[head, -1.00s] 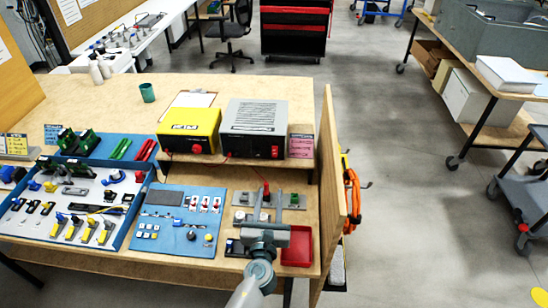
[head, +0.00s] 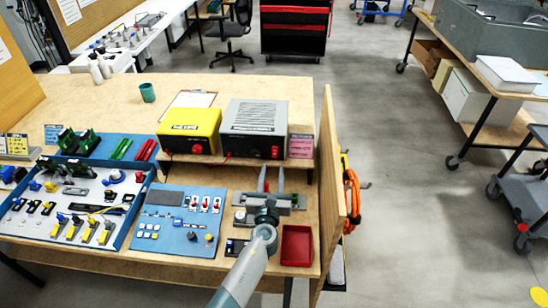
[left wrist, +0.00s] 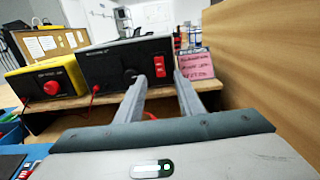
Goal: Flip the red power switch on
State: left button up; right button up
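The red power switch (head: 275,152) is on the lower right of the front face of the grey power box (head: 254,127). The switch also shows in the left wrist view (left wrist: 159,67), upright and to the right of a round black socket or knob. I cannot tell its position. My left gripper (head: 272,170) is in front of the box and below the switch in the head view. Its two fingers are apart with nothing between them. In the left wrist view the fingertips (left wrist: 159,77) point at the box, on either side of the switch, apparently short of it. My right gripper is not in view.
A yellow box (head: 189,130) with a red knob stands left of the grey box. A pink note card (head: 301,146) stands right of it. A wooden side panel (head: 328,165) bounds the right. A red tray (head: 297,245) lies near the front edge.

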aim_at(275, 152)
pick_arm(q)
jog(key=w, duration=0.7)
jog(key=shift+w+b, duration=0.2)
jog(key=shift+b, duration=0.15)
grip_shut()
